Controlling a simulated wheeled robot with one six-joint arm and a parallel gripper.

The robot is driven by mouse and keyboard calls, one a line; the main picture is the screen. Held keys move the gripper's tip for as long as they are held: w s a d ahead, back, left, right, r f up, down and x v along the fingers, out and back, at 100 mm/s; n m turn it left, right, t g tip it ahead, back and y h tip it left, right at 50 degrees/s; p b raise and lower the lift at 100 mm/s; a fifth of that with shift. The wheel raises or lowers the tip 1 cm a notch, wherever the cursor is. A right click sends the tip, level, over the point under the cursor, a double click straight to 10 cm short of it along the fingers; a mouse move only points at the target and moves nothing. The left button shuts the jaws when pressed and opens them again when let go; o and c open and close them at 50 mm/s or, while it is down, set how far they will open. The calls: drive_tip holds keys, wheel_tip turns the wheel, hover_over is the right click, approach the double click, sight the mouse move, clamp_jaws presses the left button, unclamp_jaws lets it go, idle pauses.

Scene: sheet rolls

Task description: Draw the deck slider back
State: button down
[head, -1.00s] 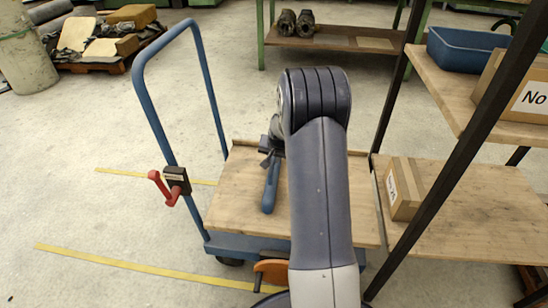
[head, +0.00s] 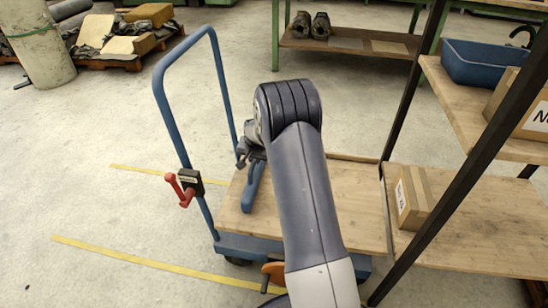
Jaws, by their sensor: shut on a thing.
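The deck slider, a blue upright-edged bar (head: 253,188), lies across the wooden deck of the blue cart (head: 232,212), near the deck's left end on the push-handle side. My gripper (head: 246,158) is at the far end of the bar, shut on it. My arm hides part of the gripper and the middle of the deck, so the exact grip is hard to see.
The cart's blue push handle (head: 163,103) stands at left with a red lever (head: 184,188) on it. An orange part (head: 274,272) shows at the cart's front. A shelf rack (head: 480,225) with a cardboard box (head: 414,197) stands close on the right.

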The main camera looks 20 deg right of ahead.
drive_tip(key=w+a, duration=0.4)
drive_tip(key=a, duration=0.2)
drive_tip(key=shift+w+a, duration=0.2)
drive_tip(key=shift+a, duration=0.1)
drive_tip(key=c, duration=1.4)
unclamp_jaws()
drive_tip(key=shift+o, duration=0.2)
drive_tip(key=p+v, duration=0.3)
drive_tip(key=v, duration=0.7)
drive_tip(key=shift+r, duration=0.35)
drive_tip(key=shift+s, duration=0.15)
drive_tip(key=d+b+x, duration=0.1)
drive_tip(key=b+x, duration=0.1)
drive_tip(key=x, duration=0.8)
drive_tip(key=shift+f+b, duration=0.35)
drive_tip(key=shift+b, duration=0.05)
